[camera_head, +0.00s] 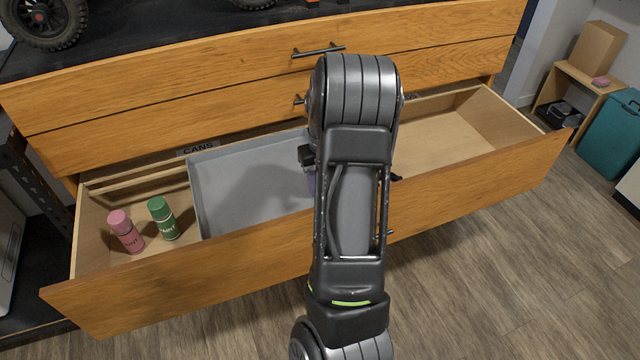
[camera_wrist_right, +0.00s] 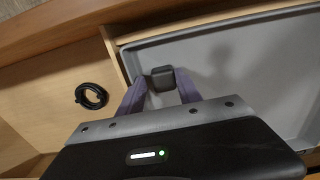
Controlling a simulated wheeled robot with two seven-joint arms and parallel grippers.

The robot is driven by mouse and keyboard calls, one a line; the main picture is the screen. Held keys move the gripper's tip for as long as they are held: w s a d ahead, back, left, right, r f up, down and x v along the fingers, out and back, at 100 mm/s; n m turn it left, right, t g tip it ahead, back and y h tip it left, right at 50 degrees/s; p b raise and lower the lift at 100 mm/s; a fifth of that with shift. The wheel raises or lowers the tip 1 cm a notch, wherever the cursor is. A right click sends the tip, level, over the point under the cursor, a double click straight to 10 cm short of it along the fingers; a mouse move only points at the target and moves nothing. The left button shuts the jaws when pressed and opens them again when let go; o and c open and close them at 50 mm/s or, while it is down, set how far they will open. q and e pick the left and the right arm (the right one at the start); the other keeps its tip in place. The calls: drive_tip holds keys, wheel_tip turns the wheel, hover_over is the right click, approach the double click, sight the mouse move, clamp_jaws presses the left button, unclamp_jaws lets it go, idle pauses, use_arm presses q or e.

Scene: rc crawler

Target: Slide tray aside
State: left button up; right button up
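The grey tray (camera_head: 240,185) lies in the open wooden drawer, in its left-middle part. A dark block-like handle (camera_head: 306,156) shows at the tray's right side, partly behind my right arm. In the right wrist view the tray (camera_wrist_right: 262,62) is on the right, and the handle (camera_wrist_right: 163,79) sits between the purple fingers of my right gripper (camera_wrist_right: 161,84). The fingers are spread, with gaps visible beside the handle. The head view mostly hides this gripper behind my arm. My left gripper is not in view.
A pink can (camera_head: 126,232) and a green can (camera_head: 162,218) stand left of the tray. A black coil (camera_wrist_right: 91,95) lies on the bare drawer floor on the tray's other side. The drawer's right part (camera_head: 450,135) looks mostly clear. The drawer front (camera_head: 480,195) runs along the near side.

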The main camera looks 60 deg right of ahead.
wheel_tip(320, 180, up, 8)
drive_tip(key=shift+f, duration=0.1)
idle(0.6)
idle(0.5)
